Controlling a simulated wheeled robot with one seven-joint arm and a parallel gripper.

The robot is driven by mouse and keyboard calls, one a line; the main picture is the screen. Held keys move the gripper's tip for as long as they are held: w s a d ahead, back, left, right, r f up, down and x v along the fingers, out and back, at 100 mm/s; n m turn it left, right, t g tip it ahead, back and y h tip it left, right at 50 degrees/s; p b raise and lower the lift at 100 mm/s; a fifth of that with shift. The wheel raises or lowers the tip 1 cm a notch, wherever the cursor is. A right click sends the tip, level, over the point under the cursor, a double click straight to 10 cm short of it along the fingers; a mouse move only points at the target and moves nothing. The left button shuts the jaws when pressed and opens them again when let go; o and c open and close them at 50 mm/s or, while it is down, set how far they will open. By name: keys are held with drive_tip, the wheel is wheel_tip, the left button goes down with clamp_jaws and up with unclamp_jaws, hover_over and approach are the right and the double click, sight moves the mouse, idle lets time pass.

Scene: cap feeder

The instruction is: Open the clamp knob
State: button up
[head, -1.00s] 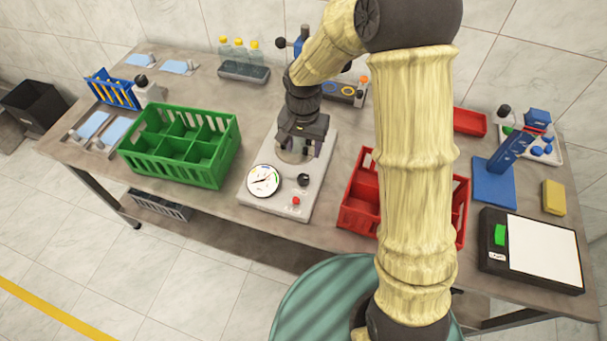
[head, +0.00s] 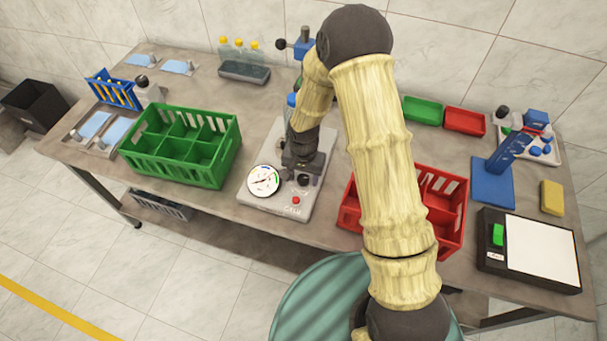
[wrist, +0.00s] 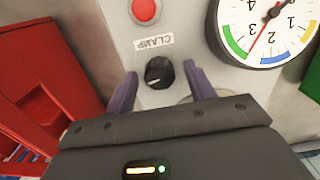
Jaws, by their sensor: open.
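The clamp knob (wrist: 159,73) is a round black knob with a pale pointer line, on the light grey panel of the machine (head: 290,207). The label CLAMP (wrist: 154,42) is beside it, upside down in the wrist view. The knob also shows in the head view (head: 303,179), just in front of my gripper. My gripper (wrist: 158,82) is open and empty, with one purple-grey finger on each side of the knob. Gaps show between the fingers and the knob. In the head view my gripper (head: 300,176) is low over the machine's front, its fingertips mostly hidden.
A red button (wrist: 144,10) and a dial gauge (wrist: 268,28) are close to the knob on the same panel. A green crate (head: 180,150) stands left of the machine and a red crate (head: 440,220) stands right of it.

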drive_tip(key=c, duration=1)
drive_tip(key=shift+n, duration=0.5)
drive_tip(key=n, duration=0.2)
drive_tip(key=shift+a+n, duration=0.1)
drive_tip(key=shift+n, duration=0.3)
drive_tip(key=n, duration=0.3)
drive_tip(key=shift+n, duration=0.3)
drive_tip(key=n, duration=0.4)
drive_tip(key=shift+n, duration=0.3)
drive_tip(key=shift+n+p, duration=0.45)
drive_tip(key=shift+n, duration=1.25)
